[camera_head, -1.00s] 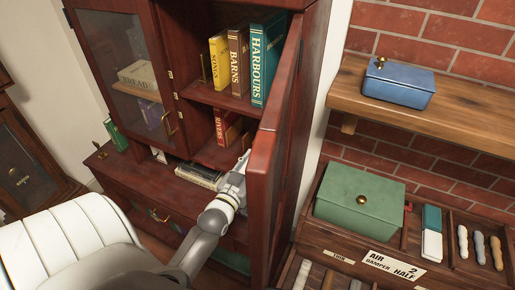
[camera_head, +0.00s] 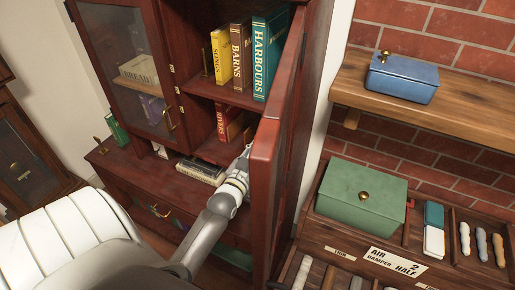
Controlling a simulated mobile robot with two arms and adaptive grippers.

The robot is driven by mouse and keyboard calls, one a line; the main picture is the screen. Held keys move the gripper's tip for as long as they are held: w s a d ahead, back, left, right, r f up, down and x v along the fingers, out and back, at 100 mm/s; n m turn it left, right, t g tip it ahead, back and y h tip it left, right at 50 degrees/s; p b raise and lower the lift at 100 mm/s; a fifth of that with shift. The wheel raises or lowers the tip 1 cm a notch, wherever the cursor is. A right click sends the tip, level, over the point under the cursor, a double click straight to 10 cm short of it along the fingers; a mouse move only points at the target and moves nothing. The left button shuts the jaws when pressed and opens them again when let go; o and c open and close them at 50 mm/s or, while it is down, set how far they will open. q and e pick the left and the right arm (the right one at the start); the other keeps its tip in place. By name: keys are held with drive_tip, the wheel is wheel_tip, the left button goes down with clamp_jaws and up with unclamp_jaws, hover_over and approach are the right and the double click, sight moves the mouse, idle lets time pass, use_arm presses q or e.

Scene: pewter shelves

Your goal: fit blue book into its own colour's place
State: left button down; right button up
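No plainly blue book shows. A teal book lettered HARBOURS (camera_head: 270,55) stands upright on the upper cabinet shelf, right of a brown BARNS book (camera_head: 241,55) and a yellow SONGS book (camera_head: 221,55). A violet-blue book (camera_head: 152,110) stands behind the left glass door, partly hidden. Red books (camera_head: 228,123) stand on the lower shelf. A dark book (camera_head: 200,169) lies flat on the ledge. My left gripper (camera_head: 243,162) is at the open door's left edge, beside the lower shelf. Its fingertips are partly hidden, so its opening and grasp are unclear. My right gripper is out of view.
The open red-brown cabinet door (camera_head: 281,150) stands close to my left arm. At right are a blue box (camera_head: 402,78) on a wooden shelf (camera_head: 450,112) and a green box (camera_head: 360,198) on a compartmented unit. A green book (camera_head: 117,132) stands at the ledge's left.

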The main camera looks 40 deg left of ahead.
use_arm(q)
drive_tip(key=f+b+x, duration=0.1)
drive_tip(key=b+x, duration=0.5)
drive_tip(key=x, duration=0.9)
drive_tip(key=shift+w+b, duration=0.2)
drive_tip(key=shift+b, duration=0.1)
idle(0.8)
idle(0.3)
drive_tip(key=c, duration=1.1)
unclamp_jaws()
drive_tip(key=shift+s+d, duration=0.1)
drive_tip(key=v, duration=1.2)
drive_tip(key=shift+f, duration=0.15)
